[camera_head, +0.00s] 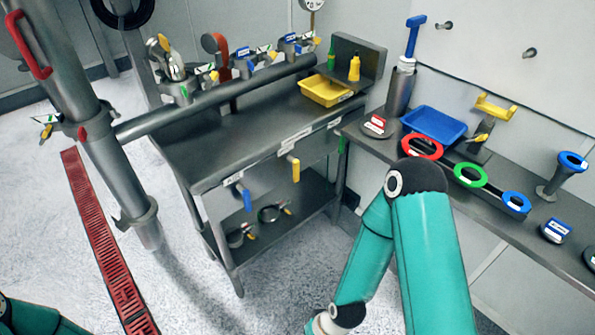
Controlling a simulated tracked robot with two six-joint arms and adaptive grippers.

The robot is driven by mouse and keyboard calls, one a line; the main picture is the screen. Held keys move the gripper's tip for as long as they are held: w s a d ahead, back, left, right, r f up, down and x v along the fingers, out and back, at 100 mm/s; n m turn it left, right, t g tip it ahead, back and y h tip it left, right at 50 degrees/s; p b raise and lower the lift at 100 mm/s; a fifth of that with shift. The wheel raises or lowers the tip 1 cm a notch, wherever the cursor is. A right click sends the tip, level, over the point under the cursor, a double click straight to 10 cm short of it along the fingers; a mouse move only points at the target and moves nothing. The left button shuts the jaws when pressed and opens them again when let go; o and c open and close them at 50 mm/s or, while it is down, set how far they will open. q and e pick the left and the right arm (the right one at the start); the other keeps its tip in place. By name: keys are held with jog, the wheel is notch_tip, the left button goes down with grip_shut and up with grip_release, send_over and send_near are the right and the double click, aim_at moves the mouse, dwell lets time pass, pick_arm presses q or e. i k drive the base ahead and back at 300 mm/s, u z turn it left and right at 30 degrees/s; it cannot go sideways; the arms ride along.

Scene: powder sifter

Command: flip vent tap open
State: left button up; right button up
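Two lever handles hang down at the front edge of the steel table: a blue lever (246,198) and a yellow lever (295,168). A small red lever (82,133) sits on the grey vertical pipe at left, near a clamp. I cannot read the labels, so I cannot tell which one is the vent tap. My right arm's teal links fill the lower middle, bent at the elbow, and its gripper is out of view below. Only a bit of my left arm shows at the bottom left corner; its gripper is also out of view.
The steel table (222,152) carries a yellow tray (325,91) and a long horizontal pipe (215,98). A side bench at right holds a blue tray (433,126) and red, green and blue rings. A red floor grate (103,240) runs at left; the floor around it is clear.

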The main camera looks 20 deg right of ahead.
aim_at(296, 162)
jog(key=k, duration=1.35)
jog(key=z, duration=0.3)
jog(key=i, duration=1.8)
jog(key=u, duration=0.8)
